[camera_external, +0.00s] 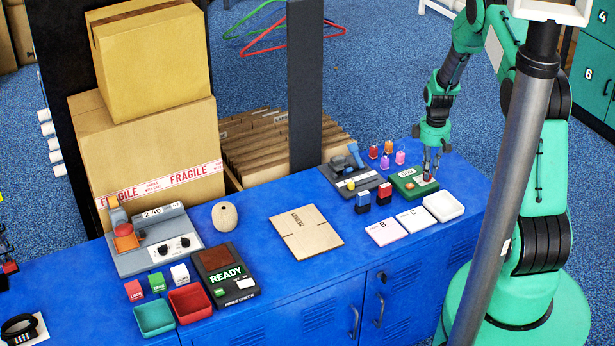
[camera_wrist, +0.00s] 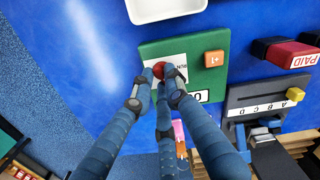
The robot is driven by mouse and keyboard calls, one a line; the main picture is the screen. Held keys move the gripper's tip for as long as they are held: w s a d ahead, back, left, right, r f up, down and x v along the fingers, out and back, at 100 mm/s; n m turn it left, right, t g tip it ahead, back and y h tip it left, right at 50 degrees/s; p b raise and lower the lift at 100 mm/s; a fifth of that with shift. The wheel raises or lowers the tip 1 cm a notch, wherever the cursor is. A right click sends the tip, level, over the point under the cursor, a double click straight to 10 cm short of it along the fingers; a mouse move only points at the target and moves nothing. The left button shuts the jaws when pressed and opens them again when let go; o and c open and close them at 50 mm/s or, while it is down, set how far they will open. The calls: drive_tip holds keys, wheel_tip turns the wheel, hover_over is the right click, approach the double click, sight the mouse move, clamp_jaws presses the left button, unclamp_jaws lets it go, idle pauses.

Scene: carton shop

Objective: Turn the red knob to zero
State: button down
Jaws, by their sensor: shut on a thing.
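The red knob (camera_wrist: 158,69) sits on the white panel of a green device (camera_wrist: 154,48) in the wrist view. The device also shows at the right of the blue counter in the external view (camera_external: 404,187). My gripper (camera_wrist: 162,82) points down at the device, with its dark fingers shut on the red knob. The fingertips hide part of the knob and of the panel's print. In the external view my gripper (camera_external: 429,175) stands over the right part of the device. A white counter window (camera_wrist: 196,96) is partly hidden by a finger, so its full reading cannot be told.
An orange "+1" button (camera_wrist: 214,58) is on the same device. A white tray (camera_external: 443,207) stands close in front. Red and blue stamps (camera_external: 384,193), a dark stamping device (camera_external: 350,180) and several small coloured tagged items (camera_external: 387,147) are near. Cards B and C (camera_external: 386,231) lie in front.

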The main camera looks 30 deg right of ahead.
idle(0.5)
drive_tip(key=c, duration=1.7)
unclamp_jaws()
drive_tip(key=shift+r, duration=0.1)
wheel_tip(320, 180, up, 12)
drive_tip(key=shift+f, duration=0.1)
